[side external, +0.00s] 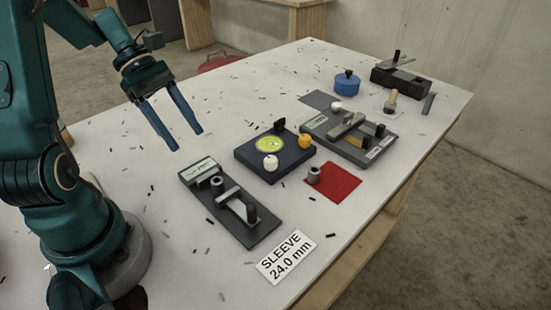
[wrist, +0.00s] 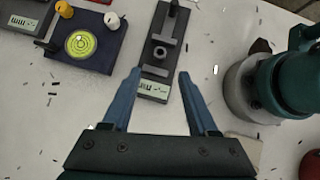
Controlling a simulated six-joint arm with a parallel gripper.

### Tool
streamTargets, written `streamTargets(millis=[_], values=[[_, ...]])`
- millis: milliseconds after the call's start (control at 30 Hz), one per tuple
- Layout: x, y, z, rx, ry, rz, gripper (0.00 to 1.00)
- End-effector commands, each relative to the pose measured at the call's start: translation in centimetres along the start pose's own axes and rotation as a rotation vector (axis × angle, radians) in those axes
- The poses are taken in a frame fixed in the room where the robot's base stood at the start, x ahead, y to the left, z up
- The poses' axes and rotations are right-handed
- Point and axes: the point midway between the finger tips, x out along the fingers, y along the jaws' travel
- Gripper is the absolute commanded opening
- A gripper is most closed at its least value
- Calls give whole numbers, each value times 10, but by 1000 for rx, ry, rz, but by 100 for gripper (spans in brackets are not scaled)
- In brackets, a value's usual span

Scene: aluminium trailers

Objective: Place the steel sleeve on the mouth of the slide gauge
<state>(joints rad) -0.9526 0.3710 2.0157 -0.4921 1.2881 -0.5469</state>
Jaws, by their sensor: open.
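A short grey steel sleeve (side external: 314,174) stands upright on a red mat (side external: 342,184). A long dark gauge (side external: 258,234) with a small display and a sliding jaw lies at the front; it also shows in the wrist view (wrist: 173,62). A second grey ring-like part (side external: 217,185) sits on this gauge, and its hole faces up in the wrist view (wrist: 160,52). I cannot tell if it is fixed there. My gripper (side external: 187,141) is open and empty, above the table and apart from both; its fingers (wrist: 159,72) frame the gauge's display end.
A dark block with a yellow-green round dial (side external: 268,143) and white and orange knobs stands behind the front gauge. Another gauge (side external: 370,150), a blue round pot (side external: 346,85) and a black block (side external: 400,82) stand farther back. A sleeve label (side external: 286,257) and scattered dark bits lie on the table.

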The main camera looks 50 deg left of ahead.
Motion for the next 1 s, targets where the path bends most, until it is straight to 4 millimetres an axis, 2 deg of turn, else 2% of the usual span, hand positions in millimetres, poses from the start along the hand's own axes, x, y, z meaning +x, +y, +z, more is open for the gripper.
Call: streamTargets(millis=[200, 333, 467, 700, 900, 1000], values=[[-13, -1, 3, 26, 17, -6, 59], [-9, -7, 20, 182, 107, -45, 59], [0, -20, 46, 489, 267, -105, 59], [10, -49, 83, 1143, 555, -181, 59], [13, -66, 102, 1605, 738, -183, 59], [13, -70, 107, 1746, 792, -174, 59]])
